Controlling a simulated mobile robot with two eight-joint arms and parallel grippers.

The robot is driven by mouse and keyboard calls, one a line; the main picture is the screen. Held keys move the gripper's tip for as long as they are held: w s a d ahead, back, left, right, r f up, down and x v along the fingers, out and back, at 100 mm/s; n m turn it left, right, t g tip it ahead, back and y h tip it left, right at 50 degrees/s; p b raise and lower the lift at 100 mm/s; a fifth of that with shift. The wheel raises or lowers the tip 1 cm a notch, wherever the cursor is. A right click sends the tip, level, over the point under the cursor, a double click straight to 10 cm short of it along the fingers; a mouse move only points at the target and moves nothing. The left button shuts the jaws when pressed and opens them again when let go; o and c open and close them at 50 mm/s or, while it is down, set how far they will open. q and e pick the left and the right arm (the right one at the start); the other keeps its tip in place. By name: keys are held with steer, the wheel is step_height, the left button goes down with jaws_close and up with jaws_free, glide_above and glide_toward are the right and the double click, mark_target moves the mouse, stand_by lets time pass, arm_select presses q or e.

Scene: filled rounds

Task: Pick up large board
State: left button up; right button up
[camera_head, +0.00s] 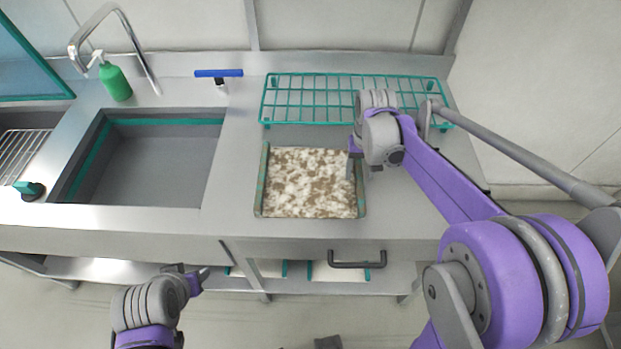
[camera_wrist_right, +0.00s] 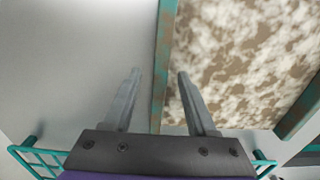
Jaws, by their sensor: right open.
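The large board (camera_head: 310,182) lies flat on the steel counter in the head view. Its face is mottled brown and white, with greenish, worn rims along its left and right sides. My right gripper (camera_head: 364,170) is at the board's right rim. In the right wrist view the right gripper (camera_wrist_right: 157,85) is open, and the board's rim (camera_wrist_right: 163,60) runs between its two fingers. The mottled face (camera_wrist_right: 245,60) fills the right of that view. I cannot tell whether the fingers touch the rim. My left gripper (camera_head: 190,276) is low in front of the counter, away from the board.
A green wire rack (camera_head: 300,98) stands behind the board. A sink (camera_head: 150,165) with a tap and a green bottle (camera_head: 115,82) is at the left. A blue-handled tool (camera_head: 218,74) is at the back. A drawer handle (camera_head: 357,264) and a lower shelf are below the counter.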

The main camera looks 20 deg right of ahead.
jaws_close()
steer(key=shift+r, duration=0.1)
stand_by(0.3)
